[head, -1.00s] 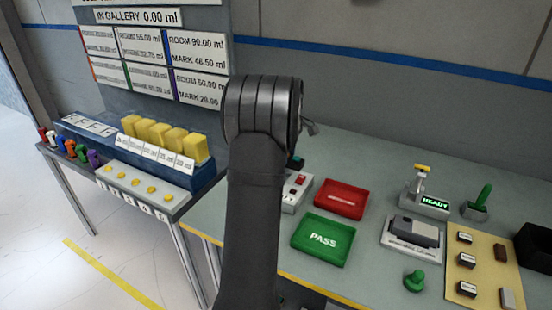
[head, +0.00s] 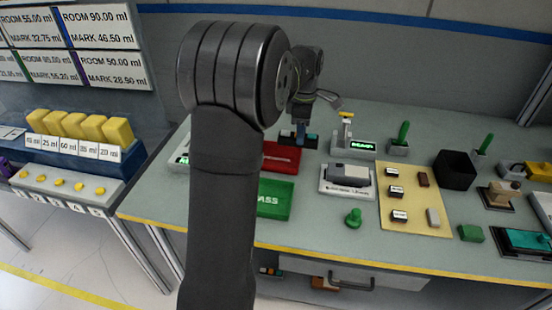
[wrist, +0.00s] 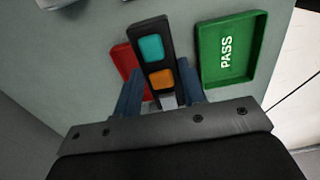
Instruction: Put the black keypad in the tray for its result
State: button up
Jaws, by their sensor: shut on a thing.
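My gripper (head: 299,132) is shut on the black keypad (wrist: 155,59), which has a teal button and an orange button. In the wrist view the keypad sits between the blue fingers of the gripper (wrist: 163,100). In the head view the keypad (head: 312,141) shows small at the fingertips, above the far edge of the red tray. The green PASS tray (wrist: 229,82) lies to the right of the keypad in the wrist view. The red tray (wrist: 122,60) is partly hidden behind the keypad, and its label is hidden there. The head view shows the red tray (head: 283,157) and green tray (head: 274,199) partly behind my arm.
A device with a lit green display (head: 362,146), a grey unit on a white base (head: 346,177) and a green knob (head: 353,217) stand right of the trays. A yellow mat (head: 412,215) with small blocks and a black bin (head: 455,170) are farther right.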

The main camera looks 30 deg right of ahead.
jog(key=shift+s+d+f, duration=0.1)
jog(key=shift+s+d, duration=0.25)
jog(key=shift+s, duration=0.25)
jog(key=shift+s+d+f, duration=0.1)
jog(key=shift+s+d, duration=0.2)
jog(key=shift+s, duration=0.3)
send_over(279, 160)
notch_tip(279, 160, down, 7)
jog(key=shift+w+d+f, duration=0.1)
jog(key=shift+f, duration=1.85)
jog(key=shift+f, duration=0.15)
jog(key=o, duration=1)
jog(key=shift+o, duration=0.2)
notch_tip(279, 160, up, 12)
